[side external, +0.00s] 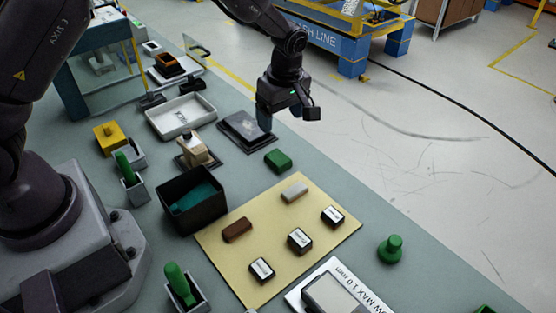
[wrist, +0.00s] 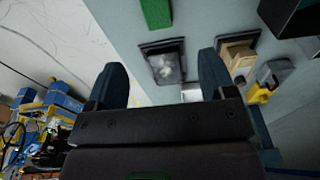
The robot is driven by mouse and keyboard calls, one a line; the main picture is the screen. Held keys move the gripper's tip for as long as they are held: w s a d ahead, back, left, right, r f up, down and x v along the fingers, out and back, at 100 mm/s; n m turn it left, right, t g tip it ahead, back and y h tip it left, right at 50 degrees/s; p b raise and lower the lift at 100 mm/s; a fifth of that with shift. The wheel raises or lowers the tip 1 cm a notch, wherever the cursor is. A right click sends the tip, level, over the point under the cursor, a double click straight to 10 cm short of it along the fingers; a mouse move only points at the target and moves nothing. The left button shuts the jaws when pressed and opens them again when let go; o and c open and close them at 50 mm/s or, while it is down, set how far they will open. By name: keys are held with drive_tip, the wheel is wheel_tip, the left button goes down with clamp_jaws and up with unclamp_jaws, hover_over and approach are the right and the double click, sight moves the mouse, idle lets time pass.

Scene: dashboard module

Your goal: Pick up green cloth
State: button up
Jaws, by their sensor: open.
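A small green folded or block-like piece (side external: 278,160) lies flat on the bench beside the tan mat; it also shows at the top edge of the wrist view (wrist: 156,12). A teal-green cloth-like piece (side external: 196,198) lies inside a black bin. I cannot tell for certain which of the two is the green cloth. My gripper (side external: 282,110) is open and empty, above the bench's far edge near a dark flat tray. In the wrist view its two fingers (wrist: 162,72) are wide apart, with the green piece beyond them.
The dark tray (wrist: 165,62) lies between the fingers in the wrist view. The black bin (side external: 168,213) has raised walls. The tan mat (side external: 270,230) holds several small blocks. A white tray (side external: 158,125) and a beige fixture (side external: 194,150) stand nearby.

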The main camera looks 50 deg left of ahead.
hover_over(278, 157)
drive_tip(key=f, duration=0.7)
drive_tip(key=shift+s+d+f, duration=0.3)
drive_tip(key=shift+f, duration=0.05)
drive_tip(key=shift+w+a+f, duration=0.1)
drive_tip(key=shift+w+f, duration=0.05)
drive_tip(key=shift+f, duration=1.15)
drive_tip(key=shift+w+a+f, duration=0.1)
drive_tip(key=shift+f, duration=1.2)
drive_tip(key=c, duration=1)
